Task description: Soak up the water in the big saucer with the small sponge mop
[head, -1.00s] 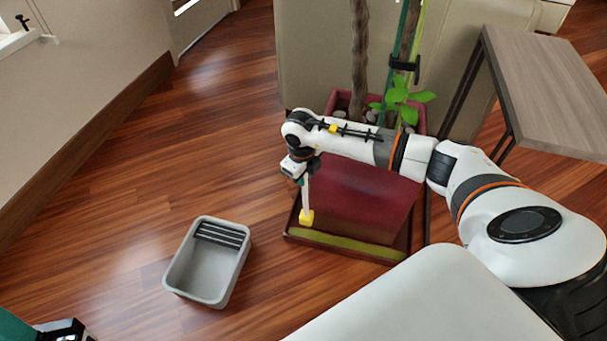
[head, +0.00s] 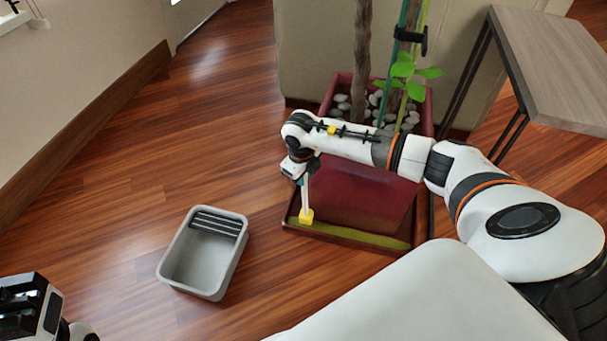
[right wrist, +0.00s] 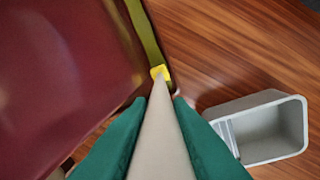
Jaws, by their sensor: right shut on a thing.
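The small sponge mop has a pale handle (head: 305,194) and a yellow sponge head (head: 306,215). My right gripper (head: 301,179) is shut on the handle and holds it nearly upright; its green fingers flank the handle in the right wrist view (right wrist: 160,108). The sponge (right wrist: 160,73) is at the front left corner of the big dark red saucer (head: 350,242), at the end of a strip of greenish water (head: 365,236). I cannot tell how firmly it touches. My left gripper (head: 22,303) is at the lower left, apart from everything; its opening is unclear.
A dark red planter (head: 365,205) with a trunk, stakes and stones stands in the saucer. A grey bucket (head: 183,285) with a slatted grid (head: 218,224) stands on the floor to the left. A wooden table (head: 550,75) is at right. Floor between bucket and saucer is clear.

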